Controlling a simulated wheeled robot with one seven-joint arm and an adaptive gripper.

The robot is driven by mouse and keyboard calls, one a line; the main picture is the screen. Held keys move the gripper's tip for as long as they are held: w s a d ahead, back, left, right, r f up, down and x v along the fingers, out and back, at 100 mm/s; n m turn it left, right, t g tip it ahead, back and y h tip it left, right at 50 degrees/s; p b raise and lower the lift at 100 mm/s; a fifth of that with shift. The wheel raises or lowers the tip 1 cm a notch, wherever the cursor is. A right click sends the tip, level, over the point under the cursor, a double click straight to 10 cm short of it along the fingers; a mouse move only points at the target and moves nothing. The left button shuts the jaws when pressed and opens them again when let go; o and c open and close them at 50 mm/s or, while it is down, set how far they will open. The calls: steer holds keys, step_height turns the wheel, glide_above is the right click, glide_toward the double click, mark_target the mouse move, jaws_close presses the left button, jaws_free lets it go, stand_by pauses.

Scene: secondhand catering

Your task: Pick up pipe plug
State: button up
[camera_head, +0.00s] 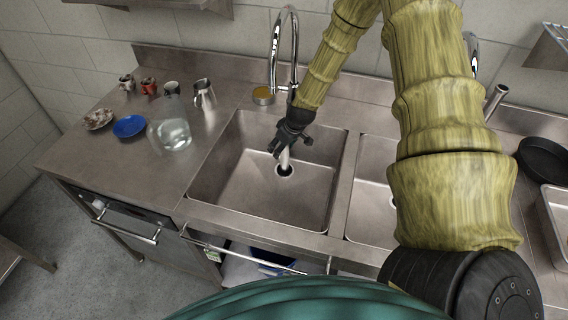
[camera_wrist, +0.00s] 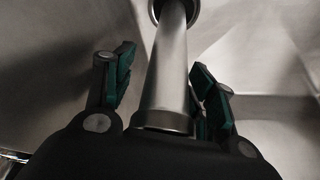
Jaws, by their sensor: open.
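The pipe plug (camera_wrist: 165,82) is a metal standpipe rising from the drain of the left sink basin. In the head view it shows as a short pale tube (camera_head: 285,158) just above the drain hole (camera_head: 285,170). My gripper (camera_head: 279,148) is down inside the left basin at the pipe's upper end. In the wrist view my gripper (camera_wrist: 162,85) has its green-padded fingers on either side of the pipe, with a gap visible on the left. The right finger is close to the pipe; contact there is unclear. The jaws are open.
The left basin (camera_head: 225,185) has walls around my gripper, and a tall faucet (camera_head: 274,60) stands behind it. A glass jar (camera_head: 174,135), a blue plate (camera_head: 129,126), a steel pitcher (camera_head: 204,94) and small cups stand on the left counter. A black pan (camera_head: 545,158) lies at right.

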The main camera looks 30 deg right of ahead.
steer(key=shift+s, duration=0.1)
steer(key=shift+c, duration=1.3)
jaws_close()
steer(key=shift+r, duration=0.2)
